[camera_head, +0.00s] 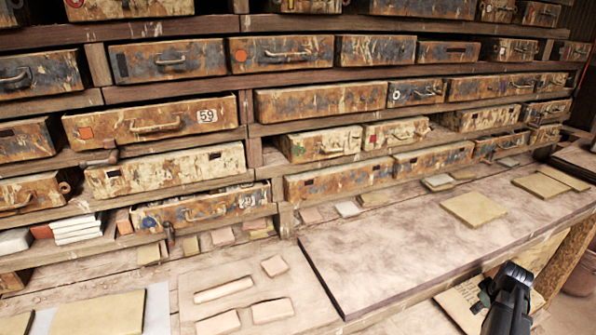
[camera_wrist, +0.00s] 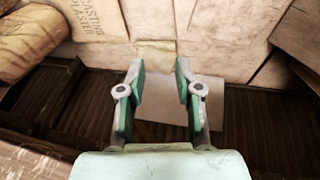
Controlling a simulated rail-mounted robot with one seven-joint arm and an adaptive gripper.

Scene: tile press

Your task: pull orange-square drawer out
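A rusty, paint-worn drawer (camera_head: 150,121) at the left of the shelving in the head view bears a small orange-red square, a metal handle and a label reading 59. It appears to stick out a little from its row.
A blue-marked drawer (camera_head: 205,208) stands partly out below. Paper sacks (camera_wrist: 97,15) and dark slats (camera_wrist: 255,130) show in the wrist view.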

